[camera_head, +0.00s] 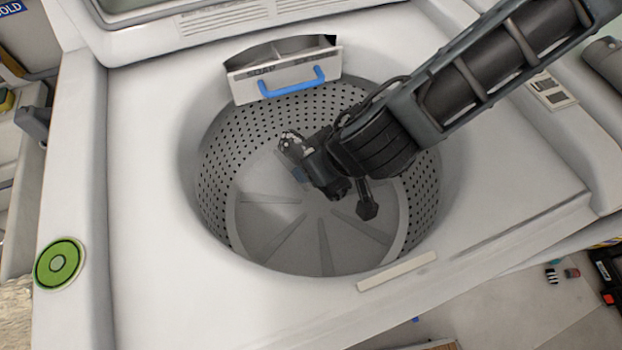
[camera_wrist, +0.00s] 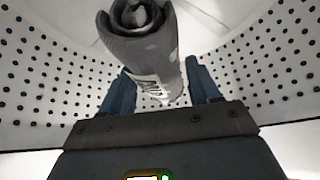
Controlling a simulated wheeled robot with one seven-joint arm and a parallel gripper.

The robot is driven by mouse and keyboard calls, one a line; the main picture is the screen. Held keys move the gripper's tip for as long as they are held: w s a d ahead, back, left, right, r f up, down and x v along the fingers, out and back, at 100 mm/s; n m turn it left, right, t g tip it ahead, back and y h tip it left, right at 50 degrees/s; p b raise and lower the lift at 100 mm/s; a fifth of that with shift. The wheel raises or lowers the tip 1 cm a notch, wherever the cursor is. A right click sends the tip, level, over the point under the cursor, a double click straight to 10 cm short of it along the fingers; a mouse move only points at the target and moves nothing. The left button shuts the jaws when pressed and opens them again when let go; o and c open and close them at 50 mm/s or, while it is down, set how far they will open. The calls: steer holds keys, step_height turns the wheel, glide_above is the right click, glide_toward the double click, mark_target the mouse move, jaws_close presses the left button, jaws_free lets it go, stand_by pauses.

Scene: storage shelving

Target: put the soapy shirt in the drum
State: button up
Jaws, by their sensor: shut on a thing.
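The soapy shirt is a grey rolled bundle (camera_wrist: 145,45) with pale patches, between my gripper's two blue fingers in the wrist view. My gripper (camera_wrist: 161,85) is shut on it. In the head view my gripper (camera_head: 300,170) is inside the washer's drum (camera_head: 222,165), below the rim and above the ribbed floor. The shirt is mostly hidden there by my wrist. I cannot tell whether it touches the drum floor. The drum is a round perforated metal tub, open at the top, and its visible floor is empty.
A drawer with a blue handle (camera_head: 291,82) juts over the drum's back edge, left of my arm. The drum's perforated wall surrounds my gripper closely. The white washer top (camera_head: 140,200) is clear at left, with a green round dial (camera_head: 59,263) near its edge.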

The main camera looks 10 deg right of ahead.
steer(key=shift+f, duration=2.4)
steer(key=shift+f+b, duration=0.3)
steer(key=shift+f, duration=0.3)
steer(key=o, duration=1.3)
steer(key=shift+c, duration=0.2)
steer(key=shift+r, duration=0.55)
steer(key=v, duration=0.7)
steer(key=shift+s+d+r+p, duration=0.15)
steer(key=shift+r+p, duration=0.1)
steer(key=shift+p, duration=0.15)
